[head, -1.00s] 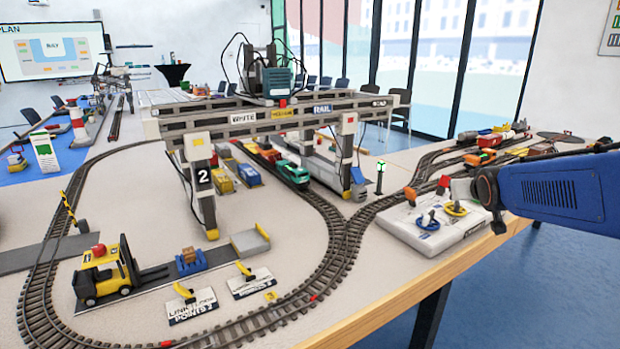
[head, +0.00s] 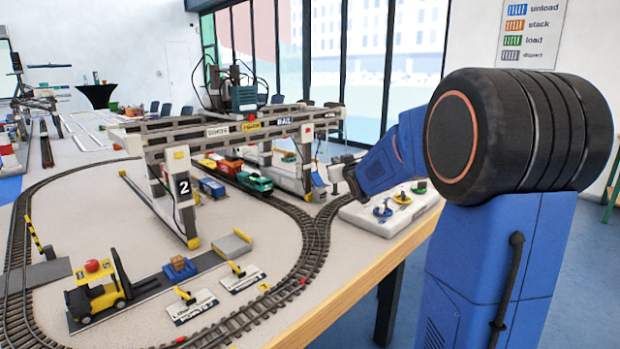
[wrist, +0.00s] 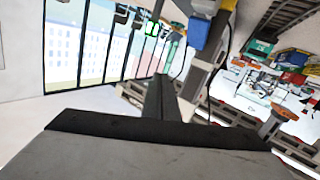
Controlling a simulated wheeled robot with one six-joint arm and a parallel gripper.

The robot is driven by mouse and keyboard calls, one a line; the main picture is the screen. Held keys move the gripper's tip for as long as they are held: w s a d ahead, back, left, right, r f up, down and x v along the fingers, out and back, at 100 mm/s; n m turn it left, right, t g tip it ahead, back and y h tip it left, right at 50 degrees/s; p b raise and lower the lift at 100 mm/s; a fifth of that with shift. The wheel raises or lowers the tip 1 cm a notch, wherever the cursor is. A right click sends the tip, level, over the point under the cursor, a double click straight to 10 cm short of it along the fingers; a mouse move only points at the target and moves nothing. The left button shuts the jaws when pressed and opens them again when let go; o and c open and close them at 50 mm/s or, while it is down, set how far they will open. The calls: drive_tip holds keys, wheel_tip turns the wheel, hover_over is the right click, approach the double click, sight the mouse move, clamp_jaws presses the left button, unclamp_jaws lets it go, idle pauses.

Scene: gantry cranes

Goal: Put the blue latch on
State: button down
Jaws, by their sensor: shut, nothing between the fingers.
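A blue ring-shaped piece with a small upright part (head: 382,211) sits on the white block (head: 375,224) at the table's right edge; I cannot tell whether it is the latch or how it is set. A yellow piece (head: 402,198) sits just behind it. My gripper (head: 341,170) is above and left of the white block, near the gantry's right leg, and holds nothing. In the wrist view its dark fingers (wrist: 160,98) are together, pointing toward the gantry leg, which carries a blue box (wrist: 201,33).
The gantry crane (head: 222,132) spans the tracks, with a green locomotive (head: 254,183) under it. A yellow forklift (head: 96,291) and two yellow levers on white plates (head: 192,305) stand at the front. The wooden table edge (head: 345,305) runs below the white block.

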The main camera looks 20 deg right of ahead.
sight(316, 178)
drive_tip(key=w+a+f, duration=0.2)
drive_tip(key=w+f, duration=0.3)
drive_tip(key=w, duration=0.1)
drive_tip(key=shift+w+f, duration=0.15)
drive_tip(key=shift+f, duration=0.25)
